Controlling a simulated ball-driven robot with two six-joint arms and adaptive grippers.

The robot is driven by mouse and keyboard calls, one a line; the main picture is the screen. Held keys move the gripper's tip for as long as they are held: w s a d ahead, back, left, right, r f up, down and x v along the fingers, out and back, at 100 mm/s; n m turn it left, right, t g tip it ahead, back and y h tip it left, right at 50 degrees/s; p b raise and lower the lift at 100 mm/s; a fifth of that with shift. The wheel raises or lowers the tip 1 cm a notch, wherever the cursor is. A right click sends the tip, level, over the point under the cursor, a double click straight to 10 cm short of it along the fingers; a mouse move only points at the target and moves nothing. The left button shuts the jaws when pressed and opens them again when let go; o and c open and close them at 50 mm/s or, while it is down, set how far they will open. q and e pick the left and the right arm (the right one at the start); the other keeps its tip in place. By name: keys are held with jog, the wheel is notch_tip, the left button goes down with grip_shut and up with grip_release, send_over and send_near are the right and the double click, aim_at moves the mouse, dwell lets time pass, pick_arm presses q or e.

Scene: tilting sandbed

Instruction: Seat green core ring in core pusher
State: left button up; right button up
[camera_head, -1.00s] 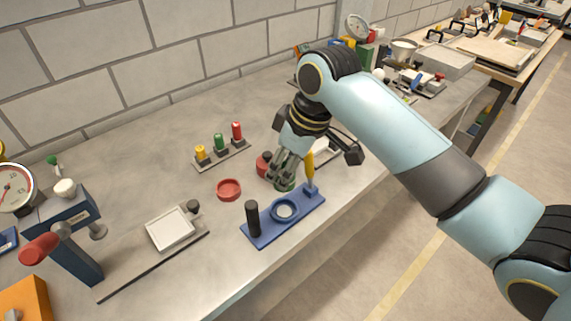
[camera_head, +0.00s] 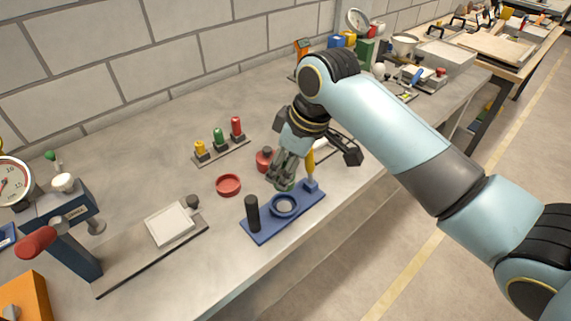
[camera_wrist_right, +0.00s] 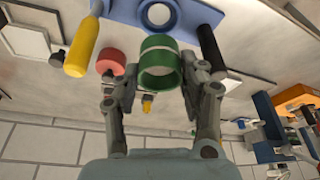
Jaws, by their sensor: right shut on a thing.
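My right gripper (camera_head: 285,181) is shut on the green core ring (camera_wrist_right: 160,56), which shows between the two fingers in the right wrist view. In the head view the fingers mostly hide the ring. The core pusher (camera_head: 262,229) is a blue base with a round raised seat (camera_head: 284,206), a black post (camera_head: 252,214) and a yellow handle (camera_head: 310,164). The gripper is just behind the seat in the head view, and the ring looks apart from it. In the wrist view the blue base (camera_wrist_right: 120,10) lies beyond the ring. My left gripper is not in view.
A red ring (camera_head: 228,185) lies on the bench left of the pusher. A red knobbed piece (camera_head: 264,160) stands close behind the gripper. A rack (camera_head: 221,152) holds yellow, green and red pegs. Bench between is clear.

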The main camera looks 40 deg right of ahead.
jog(key=shift+f+b, duration=1.85)
jog(key=shift+f, duration=2.25)
dwell(1.5)
jog(key=o, duration=1.2)
jog(key=shift+o, duration=0.2)
jog(key=v, duration=1.2)
